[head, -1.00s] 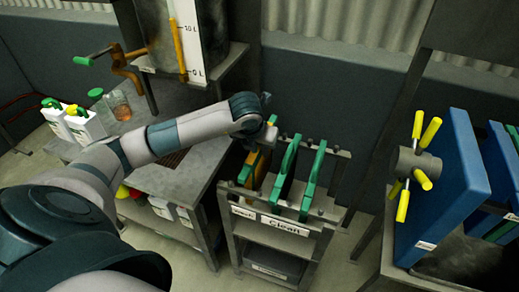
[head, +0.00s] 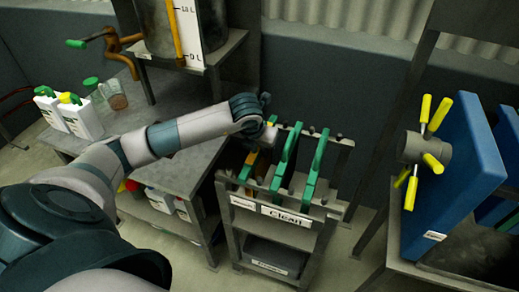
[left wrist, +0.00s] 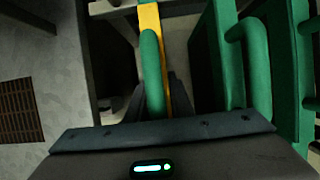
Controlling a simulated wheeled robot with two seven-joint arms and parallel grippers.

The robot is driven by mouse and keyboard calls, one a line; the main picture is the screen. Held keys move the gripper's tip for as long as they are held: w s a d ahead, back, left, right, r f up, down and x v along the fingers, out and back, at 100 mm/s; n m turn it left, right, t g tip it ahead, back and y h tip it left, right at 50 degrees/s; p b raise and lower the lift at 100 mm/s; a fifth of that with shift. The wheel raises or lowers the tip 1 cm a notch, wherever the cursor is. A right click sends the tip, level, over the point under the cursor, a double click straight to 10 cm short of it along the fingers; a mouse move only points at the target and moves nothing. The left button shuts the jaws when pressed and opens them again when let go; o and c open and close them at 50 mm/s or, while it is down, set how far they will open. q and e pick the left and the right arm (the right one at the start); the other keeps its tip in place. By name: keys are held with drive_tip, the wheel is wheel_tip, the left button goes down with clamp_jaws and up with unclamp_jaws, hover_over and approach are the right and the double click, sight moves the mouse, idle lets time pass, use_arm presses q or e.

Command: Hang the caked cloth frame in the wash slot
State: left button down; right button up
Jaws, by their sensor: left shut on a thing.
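The caked cloth frame, with a yellow edge (head: 251,158) and a green handle (left wrist: 153,75), is in the left bay of the rack (head: 236,219), at the slot by the small label left of the "Clean" label. My left gripper (head: 266,140) is shut on its handle, above the rack. My forearm and hand hide part of the frame, so I cannot tell whether it rests on the rack's rails. The small label is too small to read surely. My right gripper is not in view.
Two green-handled frames (head: 286,158) (head: 315,168) hang right of it above the "Clean" label (head: 287,215). A steel table (head: 185,175) with white jugs (head: 78,117) stands left. A blue press plate (head: 460,180) with a yellow-handled hub (head: 420,150) stands right.

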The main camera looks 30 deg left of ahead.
use_arm(q)
drive_tip(key=c, duration=1.5)
unclamp_jaws()
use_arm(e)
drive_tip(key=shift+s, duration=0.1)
use_arm(q)
drive_tip(key=b+v, duration=0.1)
drive_tip(key=v, duration=1.6)
drive_tip(key=shift+s+r, duration=0.15)
drive_tip(key=shift+s, duration=0.05)
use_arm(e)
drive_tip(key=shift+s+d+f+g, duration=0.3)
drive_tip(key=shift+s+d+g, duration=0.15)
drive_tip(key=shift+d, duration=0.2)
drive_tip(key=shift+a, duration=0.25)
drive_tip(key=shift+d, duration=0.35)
